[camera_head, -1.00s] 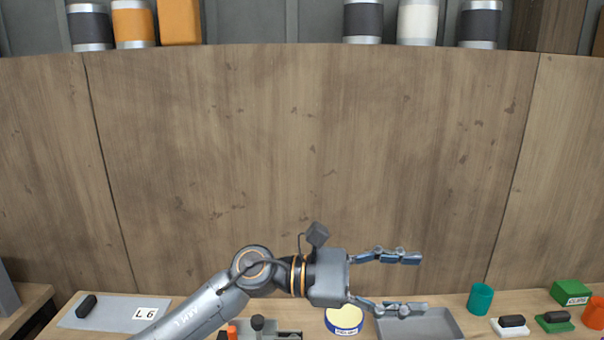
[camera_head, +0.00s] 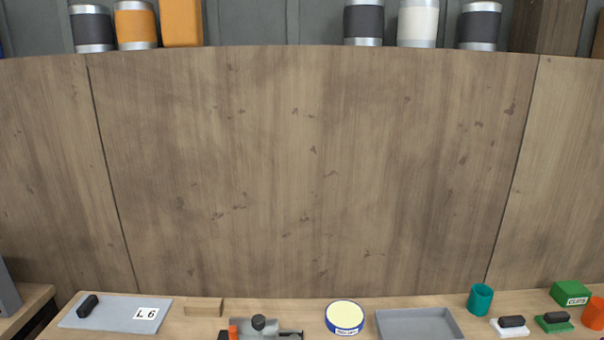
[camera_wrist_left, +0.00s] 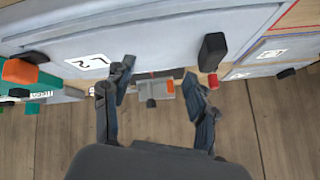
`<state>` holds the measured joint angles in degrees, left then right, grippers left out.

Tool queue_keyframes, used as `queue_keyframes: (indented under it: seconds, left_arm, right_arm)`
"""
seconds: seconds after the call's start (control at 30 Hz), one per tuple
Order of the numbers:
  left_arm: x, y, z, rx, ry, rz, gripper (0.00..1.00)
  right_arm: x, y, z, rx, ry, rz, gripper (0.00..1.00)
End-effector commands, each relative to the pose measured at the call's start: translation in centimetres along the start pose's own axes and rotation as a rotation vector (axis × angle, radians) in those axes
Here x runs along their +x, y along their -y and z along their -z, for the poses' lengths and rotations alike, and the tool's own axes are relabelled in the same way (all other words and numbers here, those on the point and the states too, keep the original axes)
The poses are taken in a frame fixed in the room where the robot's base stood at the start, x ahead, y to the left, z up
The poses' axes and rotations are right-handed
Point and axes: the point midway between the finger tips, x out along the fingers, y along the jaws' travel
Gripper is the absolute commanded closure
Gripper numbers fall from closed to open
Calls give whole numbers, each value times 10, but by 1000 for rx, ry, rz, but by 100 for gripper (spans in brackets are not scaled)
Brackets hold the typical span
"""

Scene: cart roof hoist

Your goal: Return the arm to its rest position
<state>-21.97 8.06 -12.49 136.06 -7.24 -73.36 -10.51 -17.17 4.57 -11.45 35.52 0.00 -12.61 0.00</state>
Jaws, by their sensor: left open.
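My left gripper (camera_wrist_left: 161,88) shows in the left wrist view with its two fingers spread wide and nothing between them. It is out of the head view. My right gripper is in neither view.
In the head view, the bench holds the L 6 plate (camera_head: 110,320), a wooden block (camera_head: 204,307), a round tin (camera_head: 344,317), a grey tray (camera_head: 418,311), a teal cup (camera_head: 480,298) and a green box (camera_head: 570,292). A tall wooden panel (camera_head: 310,170) stands behind.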

Motion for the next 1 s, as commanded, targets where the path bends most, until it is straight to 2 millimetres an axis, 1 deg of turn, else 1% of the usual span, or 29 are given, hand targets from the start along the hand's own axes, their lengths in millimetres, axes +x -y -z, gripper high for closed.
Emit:
queue_keyframes:
  seconds: [0.03, 0.1, 0.3, 0.37, 0.4, 0.57, 0.67, 0.77, 0.8, 0.87, 0.9, 0.97, 1.0]
  left_arm:
    - [-6, -5, -20, -45, 58, -24, 43]
    - [-14, -12, -45, -105, 137, -54, 43]
    - [-42, -30, -103, -248, 335, -118, 43]
    - [-51, -35, -118, -285, 391, -133, 43]
    - [-34, -39, -126, -285, 394, -134, 43]
    - [14, -52, -150, -278, 406, -138, 43]
    - [46, -63, -171, -275, 417, -142, 43]
    - [81, -75, -196, -272, 430, -147, 43]
    - [97, -82, -209, -271, 437, -149, 43]
    - [123, -92, -232, -268, 448, -153, 43]
    - [142, -100, -249, -266, 454, -155, 43]
    - [172, -114, -281, -263, 468, -160, 43]
    - [191, -124, -304, -261, 478, -162, 43]
  right_arm:
    - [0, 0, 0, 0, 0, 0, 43]
    - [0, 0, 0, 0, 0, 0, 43]
    - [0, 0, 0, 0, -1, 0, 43]
    - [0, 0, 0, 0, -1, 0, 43]
    - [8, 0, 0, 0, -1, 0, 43]
    - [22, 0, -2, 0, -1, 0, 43]
    - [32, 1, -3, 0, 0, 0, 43]
    - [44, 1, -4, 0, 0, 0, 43]
    - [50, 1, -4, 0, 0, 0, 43]
    - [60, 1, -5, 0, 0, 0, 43]
    - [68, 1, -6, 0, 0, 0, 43]
    - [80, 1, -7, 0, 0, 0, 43]
    - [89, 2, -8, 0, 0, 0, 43]
